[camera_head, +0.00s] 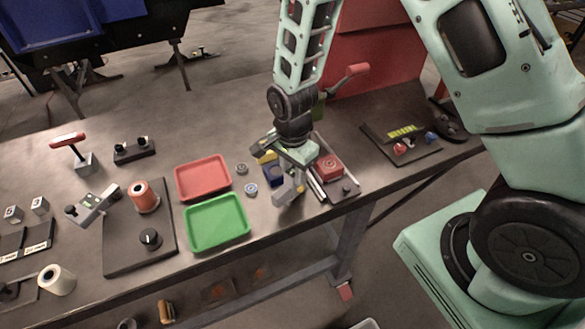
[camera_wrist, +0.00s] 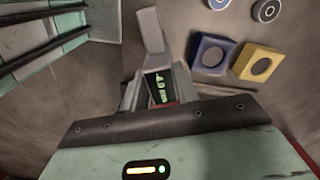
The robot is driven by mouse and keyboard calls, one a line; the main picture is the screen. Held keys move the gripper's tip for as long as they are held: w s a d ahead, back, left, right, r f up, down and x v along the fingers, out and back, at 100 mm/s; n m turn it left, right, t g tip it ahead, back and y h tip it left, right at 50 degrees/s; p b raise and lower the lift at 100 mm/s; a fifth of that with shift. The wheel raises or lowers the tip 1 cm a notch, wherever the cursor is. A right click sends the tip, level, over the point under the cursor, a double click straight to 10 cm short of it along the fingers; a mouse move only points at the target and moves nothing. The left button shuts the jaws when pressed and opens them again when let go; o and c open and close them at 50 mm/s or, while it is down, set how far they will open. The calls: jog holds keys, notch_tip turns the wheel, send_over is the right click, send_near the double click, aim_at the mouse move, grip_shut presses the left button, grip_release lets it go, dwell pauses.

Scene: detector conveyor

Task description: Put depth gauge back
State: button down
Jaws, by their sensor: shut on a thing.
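My gripper (camera_head: 292,168) is low over the table, right of the green tray. In the wrist view my gripper (camera_wrist: 158,82) is shut on a grey tool with a dark panel and lit green digits, which looks like the depth gauge (camera_wrist: 150,32). In the head view the grey depth gauge (camera_head: 287,192) hangs below the fingers, partly hidden by the gripper. I cannot tell whether its lower end touches the table.
A blue block (camera_wrist: 211,53) and a yellow block (camera_wrist: 257,62) lie close beside the gripper. The railed fixture (camera_head: 338,192) is just right. Red (camera_head: 203,198) and green (camera_head: 219,247) trays are left. Farther left, a grey device (camera_head: 90,206) stands near a dark board (camera_head: 120,262).

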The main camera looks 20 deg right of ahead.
jog(key=shift+f, duration=0.15)
jog(key=shift+f+b, duration=0.35)
jog(key=shift+b, duration=0.05)
jog(key=shift+f, duration=0.1)
jog(key=c, duration=1.1)
grip_release()
jog(key=shift+o, duration=0.2)
